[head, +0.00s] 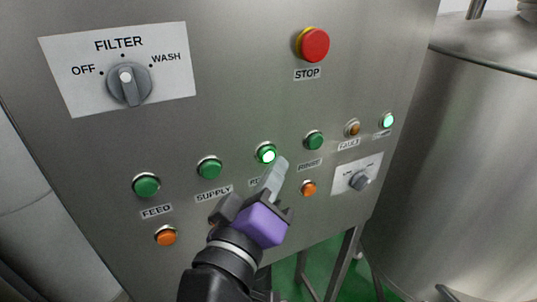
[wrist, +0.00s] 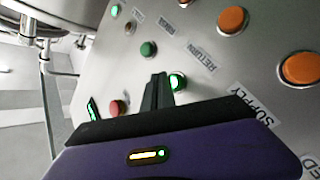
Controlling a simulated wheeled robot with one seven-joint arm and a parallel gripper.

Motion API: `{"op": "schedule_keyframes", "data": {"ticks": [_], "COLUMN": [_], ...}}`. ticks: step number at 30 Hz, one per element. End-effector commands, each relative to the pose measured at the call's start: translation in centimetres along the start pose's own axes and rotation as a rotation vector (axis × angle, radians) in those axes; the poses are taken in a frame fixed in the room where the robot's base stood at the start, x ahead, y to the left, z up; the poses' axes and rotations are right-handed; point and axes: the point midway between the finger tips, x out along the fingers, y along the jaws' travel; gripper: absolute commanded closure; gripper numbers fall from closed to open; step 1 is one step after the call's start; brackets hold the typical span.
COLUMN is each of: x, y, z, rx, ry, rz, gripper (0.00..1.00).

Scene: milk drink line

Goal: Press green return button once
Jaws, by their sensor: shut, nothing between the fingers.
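The green return button (head: 267,154) is the third in the row of green buttons and is lit bright in the head view. Its label is mostly hidden behind my gripper there. In the wrist view the return button (wrist: 179,82) glows green just right of the fingertips, and its RETURN label (wrist: 200,55) is readable. My gripper (head: 280,164) is shut and empty, its fingertips beside the button's right edge in the head view. The gripper also shows in the wrist view (wrist: 159,78). I cannot tell whether the fingertips touch the button.
The metal panel also holds the feed button (head: 146,185), supply button (head: 209,168), rinse button (head: 314,140), red stop button (head: 314,44) and filter knob (head: 127,84). An orange button (head: 309,188) sits close right of my gripper. A steel tank (head: 460,170) stands at right.

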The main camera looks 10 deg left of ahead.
Motion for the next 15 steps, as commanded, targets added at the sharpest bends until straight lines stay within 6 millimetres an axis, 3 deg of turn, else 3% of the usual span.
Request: {"op": "schedule_keyframes", "data": {"ticks": [15], "x": [-2.3], "y": [1.7], "z": [1.7], "rx": [0.0], "ry": [-0.001], "rz": [0.0], "gripper": [1.0]}}
